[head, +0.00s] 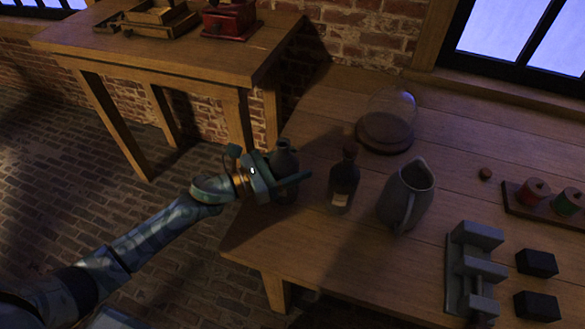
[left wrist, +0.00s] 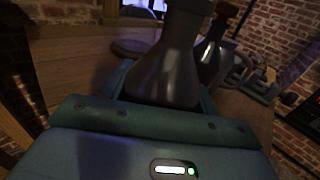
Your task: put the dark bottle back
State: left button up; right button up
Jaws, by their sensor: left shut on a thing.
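A dark bottle with an open neck (head: 284,158) is at the left edge of the wooden table. My left gripper (head: 286,183) is shut around its body, coming from the left. I cannot tell whether its base touches the tabletop. In the left wrist view this bottle (left wrist: 165,70) stands upright between the fingers, its lower part hidden by the gripper. A second dark bottle (head: 344,182), with a brown stopper and a pale label, stands just right of the fingertips; it also shows in the left wrist view (left wrist: 210,52) behind the held one. My right gripper is not in view.
A grey jug (head: 406,194) stands right of the stoppered bottle, a glass dome (head: 386,122) behind it. A grey stepped block (head: 474,268), black blocks (head: 536,263) and a spool rack (head: 521,207) are at the right. The table's front left (head: 290,240) is clear.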

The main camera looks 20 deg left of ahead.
pick_arm(q)
jog(key=shift+f, duration=0.3)
jog(key=shift+f, duration=0.15)
jog(key=o, duration=1.2)
jog(key=shift+r, duration=0.25)
jog(key=v, duration=1.2)
jog(key=shift+f, duration=0.15)
